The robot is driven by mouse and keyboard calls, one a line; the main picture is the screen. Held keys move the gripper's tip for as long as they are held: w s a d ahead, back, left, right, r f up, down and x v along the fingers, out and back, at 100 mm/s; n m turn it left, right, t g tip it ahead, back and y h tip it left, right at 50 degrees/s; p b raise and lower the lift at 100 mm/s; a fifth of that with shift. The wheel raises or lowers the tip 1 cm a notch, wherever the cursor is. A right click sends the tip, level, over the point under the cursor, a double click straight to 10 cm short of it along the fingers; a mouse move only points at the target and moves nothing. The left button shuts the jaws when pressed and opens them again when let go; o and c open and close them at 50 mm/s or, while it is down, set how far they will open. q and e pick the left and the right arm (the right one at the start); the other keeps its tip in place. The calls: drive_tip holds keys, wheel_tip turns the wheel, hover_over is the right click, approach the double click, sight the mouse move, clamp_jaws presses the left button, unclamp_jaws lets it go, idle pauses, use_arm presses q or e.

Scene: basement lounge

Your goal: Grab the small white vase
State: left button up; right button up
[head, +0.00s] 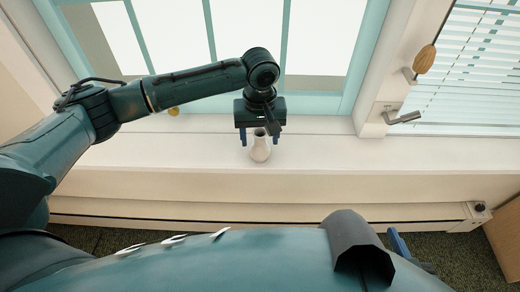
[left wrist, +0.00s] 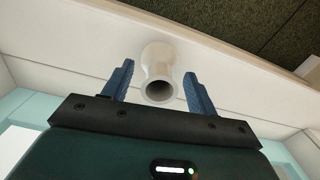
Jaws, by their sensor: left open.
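The small white vase (head: 261,151) stands on the white window sill. In the left wrist view the vase (left wrist: 158,62) shows its round open mouth and pale body. My left gripper (head: 260,138) is open over the sill, with its blue fingers on either side of the vase's neck. In the left wrist view, gaps show between the vase and both fingers of the left gripper (left wrist: 159,70). A blue finger that looks like part of my right gripper (head: 400,245) shows low at the right of the head view, mostly hidden by my own body.
The white sill (head: 180,150) runs along under the teal-framed window (head: 315,104) and is clear on both sides of the vase. A window handle (head: 402,117) sticks out at the right. A wooden cabinet (head: 505,240) stands at the far right on dark carpet (head: 460,258).

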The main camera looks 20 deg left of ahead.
use_arm(q)
clamp_jaws()
idle(0.4)
